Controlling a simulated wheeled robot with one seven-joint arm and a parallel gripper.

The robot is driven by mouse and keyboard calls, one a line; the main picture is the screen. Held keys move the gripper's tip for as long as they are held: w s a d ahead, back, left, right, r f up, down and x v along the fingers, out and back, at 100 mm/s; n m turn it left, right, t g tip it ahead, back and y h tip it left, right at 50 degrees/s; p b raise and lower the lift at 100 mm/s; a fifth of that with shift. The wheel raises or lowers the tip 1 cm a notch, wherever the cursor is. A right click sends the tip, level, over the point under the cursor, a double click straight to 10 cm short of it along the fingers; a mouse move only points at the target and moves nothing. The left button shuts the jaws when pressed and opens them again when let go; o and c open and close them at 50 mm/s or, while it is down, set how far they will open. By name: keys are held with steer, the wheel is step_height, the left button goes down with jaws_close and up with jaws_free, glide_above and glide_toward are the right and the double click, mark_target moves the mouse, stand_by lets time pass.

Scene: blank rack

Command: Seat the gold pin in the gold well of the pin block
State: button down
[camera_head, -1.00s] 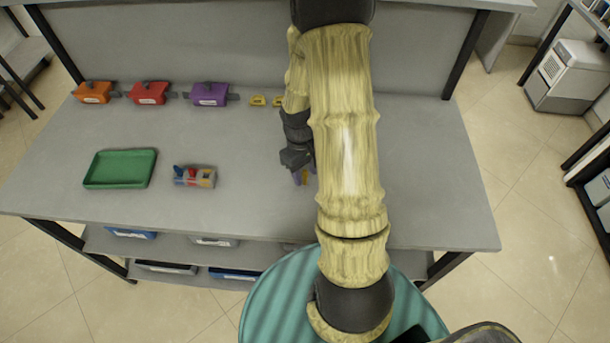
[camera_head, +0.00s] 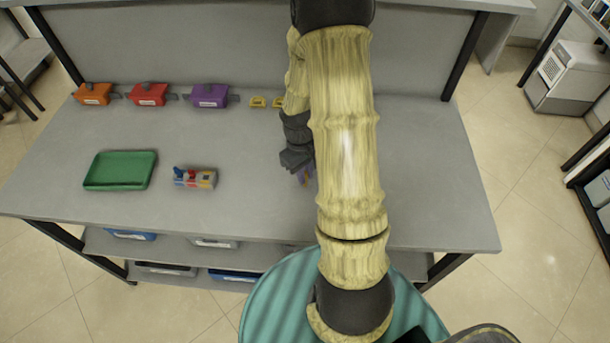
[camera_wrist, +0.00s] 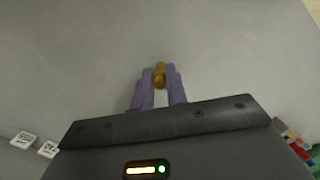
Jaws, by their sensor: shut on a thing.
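My gripper (camera_wrist: 160,78) has purple fingers and is shut on the gold pin (camera_wrist: 160,72), which sticks out between the fingertips in the wrist view. In the head view my gripper (camera_head: 304,177) is over the table right of the pin block, partly hidden by my arm. The pin block (camera_head: 208,180) is small and grey with coloured patches, a blue pin and a red pin standing at its left part. Part of the block (camera_wrist: 297,145) shows at the right edge of the wrist view. I cannot make out the gold well clearly.
A green tray (camera_head: 121,186) lies left of the block on the grey table (camera_head: 245,215). Orange (camera_head: 93,94), red (camera_head: 148,94) and purple (camera_head: 210,95) boxes stand along the back, with small yellow pieces (camera_head: 258,102) beside them. The table between block and gripper is clear.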

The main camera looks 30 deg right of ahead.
steer(key=shift+r, duration=0.15)
step_height(320, 180, up, 10)
steer(key=shift+f+b, duration=0.1)
steer(key=shift+b, duration=0.25)
steer(key=shift+w, duration=0.1)
stand_by(0.4)
